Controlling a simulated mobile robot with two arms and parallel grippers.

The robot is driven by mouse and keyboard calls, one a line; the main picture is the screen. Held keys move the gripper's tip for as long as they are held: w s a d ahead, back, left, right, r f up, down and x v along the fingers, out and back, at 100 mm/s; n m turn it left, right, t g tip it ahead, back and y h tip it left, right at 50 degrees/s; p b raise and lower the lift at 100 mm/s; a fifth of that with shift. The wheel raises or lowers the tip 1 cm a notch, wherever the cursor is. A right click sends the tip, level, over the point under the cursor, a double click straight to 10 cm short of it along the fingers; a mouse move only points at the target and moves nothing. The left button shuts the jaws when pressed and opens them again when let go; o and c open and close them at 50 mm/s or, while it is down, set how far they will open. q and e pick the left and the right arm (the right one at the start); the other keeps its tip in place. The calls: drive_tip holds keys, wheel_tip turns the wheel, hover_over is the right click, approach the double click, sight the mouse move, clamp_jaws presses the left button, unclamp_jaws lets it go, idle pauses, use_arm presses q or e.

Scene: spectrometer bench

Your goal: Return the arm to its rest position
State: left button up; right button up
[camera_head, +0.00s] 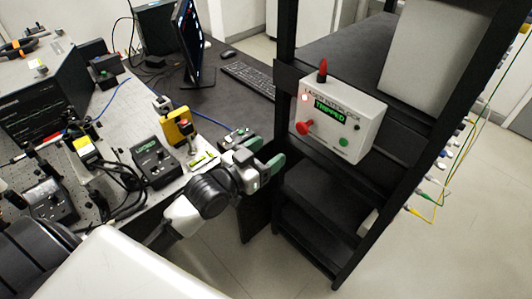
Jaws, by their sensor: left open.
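My left arm comes in from the lower left, white and black, reaching over the right edge of the optical bench (105,215). Its gripper (266,152) has green fingertips spread apart, with nothing seen between them. It is left of and below the white interlock box (362,112), apart from it in the picture. The box has a green display reading TRIPPED, a lit red lamp, a red knob and a green button. My right gripper is not in view.
The bench holds a yellow device (178,127), a black meter (153,162) and cables. A monitor (188,45) and keyboard (249,78) are on the dark desk behind. A black rack (287,35) stands to the right. Bare floor (250,270) shows below the gripper.

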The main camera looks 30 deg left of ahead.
use_arm(q)
drive_tip(key=a+f+n+g+y, duration=0.1)
drive_tip(key=a+f+g+y, duration=0.1)
drive_tip(key=f, duration=0.8)
drive_tip(key=a+f+n+g+y, duration=0.1)
drive_tip(key=a+f+g+y, duration=0.1)
drive_tip(key=f, duration=0.8)
drive_tip(key=s+a+f+g+y, duration=0.15)
drive_tip(key=s+f, duration=0.25)
drive_tip(key=f, duration=0.5)
drive_tip(key=s+f+g, duration=0.2)
drive_tip(key=s+f, duration=0.3)
drive_tip(key=f, duration=0.3)
drive_tip(key=s+d+f+g, duration=0.1)
drive_tip(key=s+f+g, duration=0.1)
drive_tip(key=s+f, duration=0.4)
drive_tip(key=s+d+f+g, duration=0.1)
drive_tip(key=s+f+g, duration=0.2)
drive_tip(key=s, duration=1.1)
drive_tip(key=s+d+f+g, duration=0.1)
drive_tip(key=s+f+g, duration=0.2)
drive_tip(key=s+f, duration=0.6)
drive_tip(key=shift+s+d+f+y, duration=0.25)
drive_tip(key=shift+s+y, duration=0.1)
drive_tip(key=shift+s, duration=0.45)
drive_tip(key=shift+g, duration=0.25)
drive_tip(key=shift+c, duration=0.2)
